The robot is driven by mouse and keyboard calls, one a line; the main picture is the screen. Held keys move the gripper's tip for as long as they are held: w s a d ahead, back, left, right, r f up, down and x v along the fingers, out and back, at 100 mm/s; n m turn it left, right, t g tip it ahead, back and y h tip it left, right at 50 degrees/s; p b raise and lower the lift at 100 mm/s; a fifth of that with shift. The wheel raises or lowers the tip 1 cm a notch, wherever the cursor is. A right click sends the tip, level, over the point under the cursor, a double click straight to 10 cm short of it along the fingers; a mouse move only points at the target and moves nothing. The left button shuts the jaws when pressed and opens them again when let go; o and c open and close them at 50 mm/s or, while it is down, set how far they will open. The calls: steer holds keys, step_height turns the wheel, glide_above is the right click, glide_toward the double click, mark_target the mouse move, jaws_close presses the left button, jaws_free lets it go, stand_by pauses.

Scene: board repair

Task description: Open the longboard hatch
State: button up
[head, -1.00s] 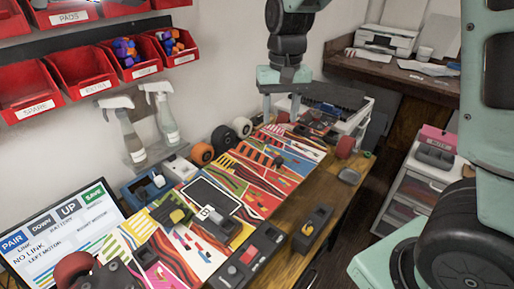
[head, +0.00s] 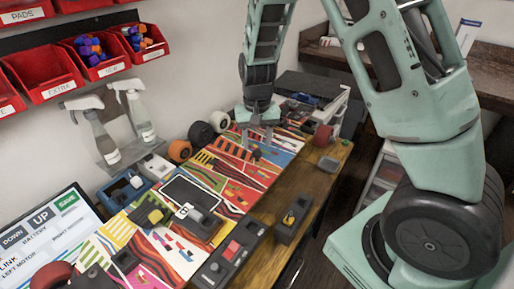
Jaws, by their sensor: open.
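The longboard (head: 221,178) lies across the bench, its deck covered in bright multicoloured stripes and shapes. The hatch (head: 187,191) appears to be the dark, white-edged rectangular panel in the middle of the deck, and it looks closed. A small white-and-black part (head: 186,211) sits at its near edge. My gripper (head: 262,150) points down over the far part of the deck, beyond the hatch and to its right. It is open, with nothing visible between the fingers. I cannot tell whether the fingertips touch the deck.
Wheels (head: 201,134) stand along the wall side. Spray bottles (head: 135,116) and red bins (head: 42,72) are behind. A dark control box (head: 236,250) and a narrow black tray (head: 293,219) lie on the near side. A screen (head: 45,236) stands at the left. Bare wood shows along the front edge.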

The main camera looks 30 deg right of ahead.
mark_target(257, 152)
steer(key=shift+f, duration=1.65)
